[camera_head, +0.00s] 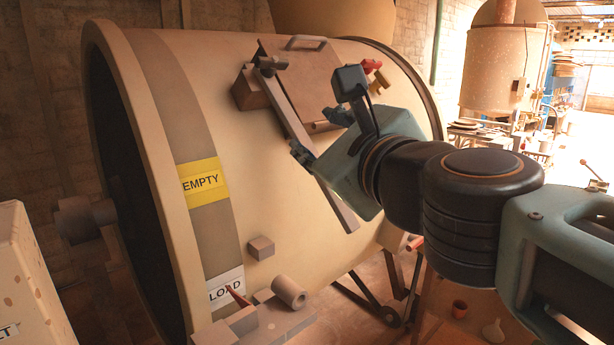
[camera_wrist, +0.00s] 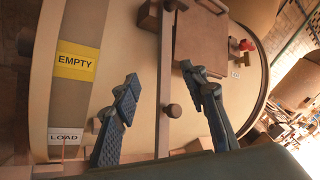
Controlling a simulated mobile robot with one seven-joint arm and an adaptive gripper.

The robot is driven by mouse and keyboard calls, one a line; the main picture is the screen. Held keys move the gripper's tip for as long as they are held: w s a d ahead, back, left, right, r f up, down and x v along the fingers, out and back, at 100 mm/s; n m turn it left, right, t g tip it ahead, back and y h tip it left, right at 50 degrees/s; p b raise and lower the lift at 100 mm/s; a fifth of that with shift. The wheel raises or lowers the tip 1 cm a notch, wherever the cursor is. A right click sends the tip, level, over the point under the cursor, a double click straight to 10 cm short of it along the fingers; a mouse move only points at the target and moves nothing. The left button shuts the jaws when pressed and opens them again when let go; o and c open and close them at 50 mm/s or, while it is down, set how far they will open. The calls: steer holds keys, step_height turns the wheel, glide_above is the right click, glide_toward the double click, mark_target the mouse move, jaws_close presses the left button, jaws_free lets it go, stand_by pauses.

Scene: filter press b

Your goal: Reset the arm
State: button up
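My gripper (camera_head: 318,134) is in front of the cream drum, near the hatch's lower edge. In the wrist view my gripper (camera_wrist: 159,73) has its two fingers wide apart, one on each side of a long grey bar (camera_wrist: 163,82). Neither finger clearly touches the bar, and nothing is held. In the head view the bar (camera_head: 337,205) slants down across the drum, passing behind my gripper. A round knob (camera_wrist: 174,111) shows beside the bar. How far the fingertips are from the drum is hard to tell.
The large drum (camera_head: 270,195) carries a yellow EMPTY label (camera_head: 203,182) and a white LOAD label (camera_head: 226,287). A brown hatch (camera_head: 310,85) with a handle and red-yellow parts (camera_head: 377,77) sits on top. Blocks and a cylinder (camera_head: 289,291) stand below. A tank (camera_head: 503,70) is behind right.

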steer(key=s+f+n+g+p, duration=0.45)
steer(key=f+n, duration=0.55)
steer(key=n, duration=0.5)
steer(key=s+d+f+n+g+h+p, duration=0.2)
steer(key=s+d+f+n+g+h, duration=0.3)
steer(key=s+d+f+n, duration=0.4)
step_height(320, 180, down, 3)
steer(key=d+g, duration=0.1)
steer(key=d, duration=0.1)
steer(key=shift+s+d+h, duration=0.25)
steer(key=shift+d+h, duration=0.15)
steer(key=shift+r+g, duration=0.1)
steer(key=shift+g, duration=0.15)
